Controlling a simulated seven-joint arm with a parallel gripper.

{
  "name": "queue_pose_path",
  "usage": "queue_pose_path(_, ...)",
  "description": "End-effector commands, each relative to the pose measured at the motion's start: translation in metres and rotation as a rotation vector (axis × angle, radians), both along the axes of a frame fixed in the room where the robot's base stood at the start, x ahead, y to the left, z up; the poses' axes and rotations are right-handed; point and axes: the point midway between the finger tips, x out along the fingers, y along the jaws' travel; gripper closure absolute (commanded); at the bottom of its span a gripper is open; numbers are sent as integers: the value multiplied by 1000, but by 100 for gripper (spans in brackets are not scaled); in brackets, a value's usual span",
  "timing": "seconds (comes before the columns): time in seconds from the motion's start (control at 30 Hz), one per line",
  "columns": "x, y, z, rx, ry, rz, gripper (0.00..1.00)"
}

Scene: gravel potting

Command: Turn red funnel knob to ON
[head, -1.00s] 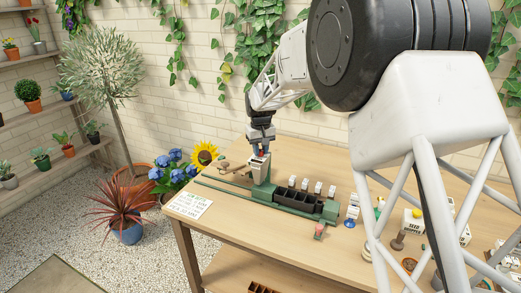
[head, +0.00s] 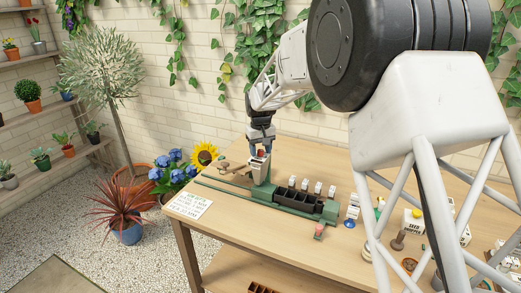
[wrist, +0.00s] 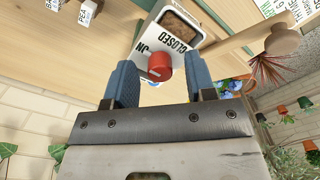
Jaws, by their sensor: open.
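The red knob (wrist: 160,67) sits on the white funnel (wrist: 196,32), which holds brown gravel and carries the labels CLOSED and, by its look, ON, upside down in the wrist view. My gripper (wrist: 147,68) is open, with one blue finger on either side of the knob. I cannot tell whether the fingers touch it, and the knob's pointing direction is not clear.
A dark tray of compartments (head: 295,199) and several white labelled blocks (head: 319,187) stand right of the funnel. A written card (head: 190,205) lies at the table's front left. Bare tabletop (head: 270,245) is in front.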

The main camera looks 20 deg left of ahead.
Motion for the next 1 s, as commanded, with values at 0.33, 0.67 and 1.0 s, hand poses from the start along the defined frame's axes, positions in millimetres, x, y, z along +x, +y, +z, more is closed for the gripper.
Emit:
queue_pose_path(0.33, 0, 0, 25, 1, -1, 0, 49)
queue_pose_path(0.67, 0, 0, 65, 1, -1, 0, 49)
queue_pose_path(1.0, 0, 0, 78, 0, 0, 0, 49)
